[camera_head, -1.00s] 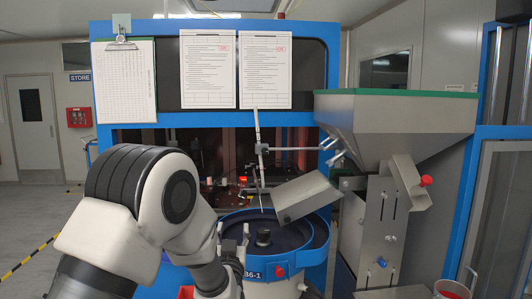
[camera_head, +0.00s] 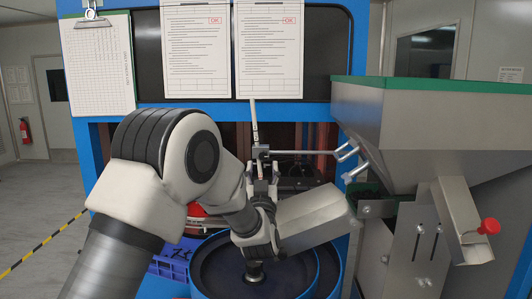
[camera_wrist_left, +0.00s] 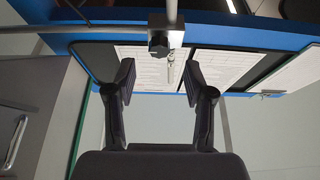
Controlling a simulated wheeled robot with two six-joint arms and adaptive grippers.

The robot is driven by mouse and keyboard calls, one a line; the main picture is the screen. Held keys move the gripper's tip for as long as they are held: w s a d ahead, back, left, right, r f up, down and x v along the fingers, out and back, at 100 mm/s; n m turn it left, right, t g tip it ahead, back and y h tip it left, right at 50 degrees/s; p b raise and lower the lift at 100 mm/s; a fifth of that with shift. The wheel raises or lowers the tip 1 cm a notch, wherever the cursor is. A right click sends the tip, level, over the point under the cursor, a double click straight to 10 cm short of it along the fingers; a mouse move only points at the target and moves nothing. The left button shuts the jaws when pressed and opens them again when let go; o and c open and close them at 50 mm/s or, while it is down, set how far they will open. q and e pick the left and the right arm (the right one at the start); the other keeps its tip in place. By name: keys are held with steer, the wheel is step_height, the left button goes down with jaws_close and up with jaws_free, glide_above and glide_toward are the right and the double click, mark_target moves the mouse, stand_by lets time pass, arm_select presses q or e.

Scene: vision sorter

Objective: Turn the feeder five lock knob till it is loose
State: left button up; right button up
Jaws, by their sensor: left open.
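My left gripper (camera_head: 262,172) is raised over the feeder bowl, with its fingers pointing up towards a dark clamp block (camera_head: 261,151) on a thin metal rod. In the left wrist view the fingers (camera_wrist_left: 158,75) are open and empty. The clamp's round dark knob (camera_wrist_left: 158,43) shows beyond the gap between the fingertips, apart from them. No label marks it as feeder five's lock knob, so I cannot tell for sure. A red knob (camera_head: 489,227) sits on the chute at the right. My right gripper is not in view.
A grey hopper (camera_head: 400,125) with a green rim fills the right. A tilted metal chute (camera_head: 312,217) is close to the gripper's right. The blue feeder bowl (camera_head: 335,272) lies below. Papers (camera_head: 268,50) hang on the blue-framed machine behind.

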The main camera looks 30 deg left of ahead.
mark_target(264, 159)
arm_select(q)
steer(key=p+x, duration=0.1)
steer(key=x, duration=0.2)
steer(key=shift+s+a+r, duration=0.15)
steer(key=shift+r, duration=0.1)
steer(key=shift+w+a+f, duration=0.1)
steer(key=shift+w+f, duration=0.15)
steer(key=shift+w, duration=0.35)
steer(key=shift+w+f, duration=0.25)
steer(key=shift+w, duration=0.35)
steer(key=shift+s+r, duration=0.15)
steer(key=shift+c, duration=0.3)
steer(key=shift+s+r, duration=0.2)
steer(key=shift+s, duration=0.2)
jaws_close()
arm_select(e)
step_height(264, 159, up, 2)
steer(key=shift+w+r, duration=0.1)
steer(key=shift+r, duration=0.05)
